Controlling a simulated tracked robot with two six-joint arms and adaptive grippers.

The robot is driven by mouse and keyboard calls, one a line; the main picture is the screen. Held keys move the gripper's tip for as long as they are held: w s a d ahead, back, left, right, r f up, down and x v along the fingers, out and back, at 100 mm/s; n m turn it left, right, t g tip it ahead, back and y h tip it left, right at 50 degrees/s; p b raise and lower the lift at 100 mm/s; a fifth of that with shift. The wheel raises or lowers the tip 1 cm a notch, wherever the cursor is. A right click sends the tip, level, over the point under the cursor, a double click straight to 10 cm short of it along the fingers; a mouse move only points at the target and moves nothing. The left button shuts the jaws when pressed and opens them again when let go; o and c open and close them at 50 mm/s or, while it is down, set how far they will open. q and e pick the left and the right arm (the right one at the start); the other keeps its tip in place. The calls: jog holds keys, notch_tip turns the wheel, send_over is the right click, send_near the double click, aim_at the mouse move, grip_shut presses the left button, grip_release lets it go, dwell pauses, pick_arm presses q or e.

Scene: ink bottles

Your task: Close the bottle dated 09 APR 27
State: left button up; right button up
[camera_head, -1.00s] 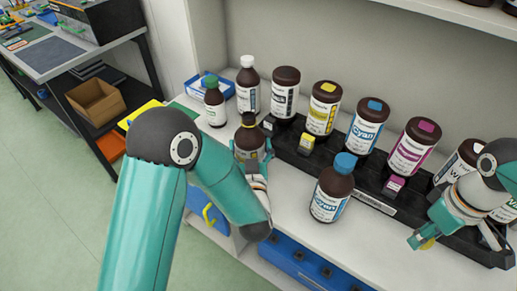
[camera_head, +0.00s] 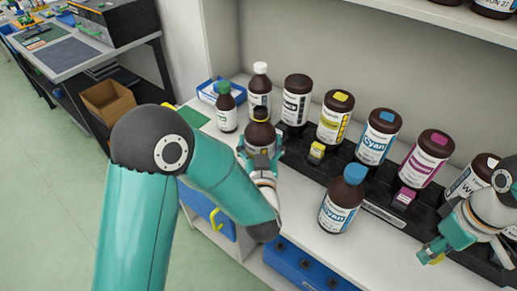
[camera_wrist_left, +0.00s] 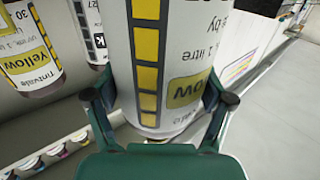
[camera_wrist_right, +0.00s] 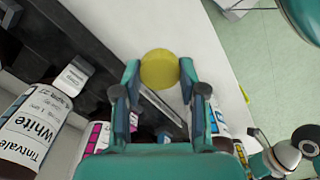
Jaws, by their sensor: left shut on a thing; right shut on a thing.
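A brown bottle (camera_head: 260,134) with a dark, uncapped-looking neck is held upright by my left gripper (camera_head: 260,156), near the left end of the black rack. In the left wrist view its white label (camera_wrist_left: 190,45) has yellow blocks and reads Yellow, upside down. The left gripper's fingers (camera_wrist_left: 158,120) lie on both sides of it. My right gripper (camera_head: 428,254) is shut on a round yellow cap (camera_wrist_right: 160,69), held in front of the rack at the right; the cap also shows in the head view (camera_head: 437,260).
The black rack (camera_head: 383,212) holds several brown bottles along the wall. A blue-capped Cyan bottle (camera_head: 342,199) stands in front of it, between my grippers. A green-capped bottle (camera_head: 226,108) and a white-capped bottle (camera_head: 261,86) stand behind the held bottle. Bare bench lies around the Cyan bottle.

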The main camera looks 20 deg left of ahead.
pick_arm(q)
notch_tip(320, 180, up, 16)
send_over(259, 111)
jog(key=shift+w+r+p, duration=0.2)
jog(key=shift+p, duration=0.25)
jog(key=o, duration=1.1)
jog(key=shift+c, duration=0.2)
jog(key=c, duration=1.3)
jog(key=shift+o, duration=0.2)
jog(key=shift+s, duration=0.15)
